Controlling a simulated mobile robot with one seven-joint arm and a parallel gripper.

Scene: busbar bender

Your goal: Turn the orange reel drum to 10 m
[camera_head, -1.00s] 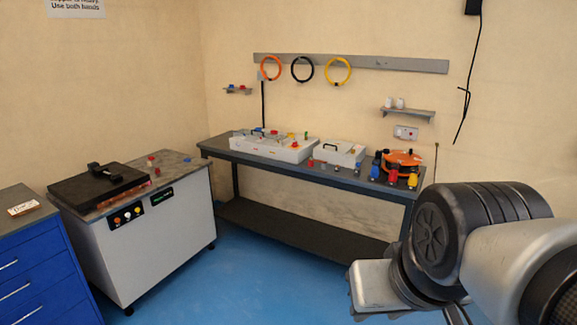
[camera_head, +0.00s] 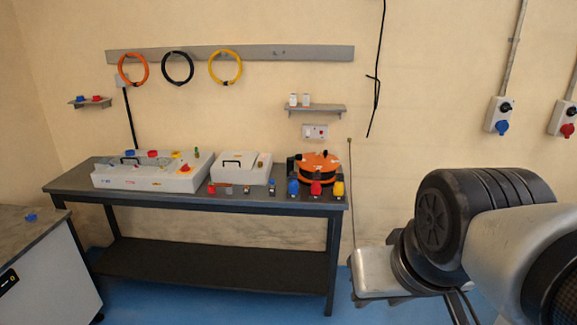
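The orange reel drum (camera_head: 318,165) sits at the right end of the dark workbench (camera_head: 75,183), near the wall. It is a round orange drum with dark parts on a black base. Any length marks on it are too small to read. My arm fills the lower right of the view, to the right of the bench and apart from the drum. The fingers of my gripper are not visible.
Blue, red and yellow connectors (camera_head: 316,188) stand just in front of the drum. A small white box (camera_head: 242,166) and a long white panel (camera_head: 150,172) are further left. A shelf (camera_head: 314,108) and a socket (camera_head: 315,131) are on the wall above. Blue floor (camera_head: 180,300) lies before the bench.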

